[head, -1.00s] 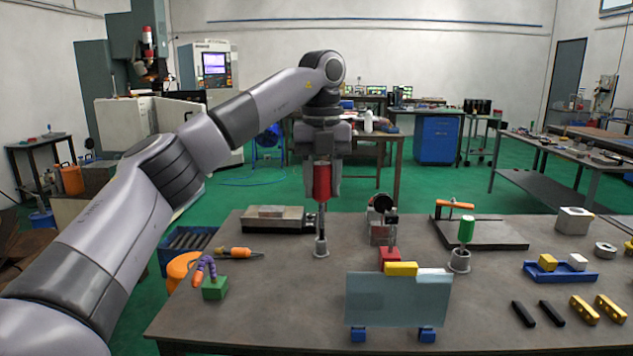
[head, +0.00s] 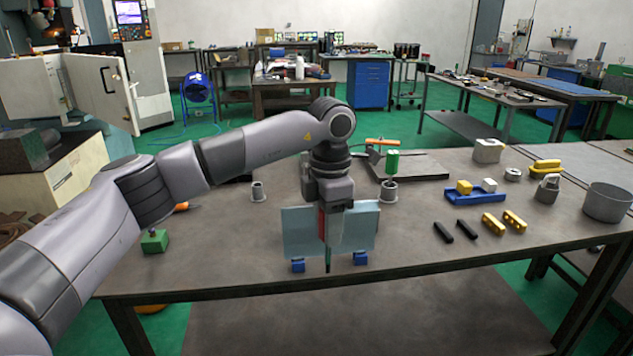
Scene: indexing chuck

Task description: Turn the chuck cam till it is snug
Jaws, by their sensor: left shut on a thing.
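My left gripper (head: 325,222) is shut on a red-handled tool (head: 322,228), held upright with its thin dark shaft pointing down. It overlaps a bluish see-through panel (head: 298,238) on blue feet; I cannot tell exactly how far the tool is from the panel. The chuck and its cam cannot be made out; my left arm and gripper cover the area behind the panel. A grey holder (head: 258,193) stands empty left of the gripper. A green-handled tool (head: 392,163) stands in a second grey holder (head: 388,193) to the right. My right gripper is not in view.
A green block (head: 154,241) stands at the table's left. On the right are black bars (head: 467,229), yellow bars (head: 493,223), a blue tray (head: 470,195) with blocks and a grey pot (head: 607,202). The table between panel and bars is clear.

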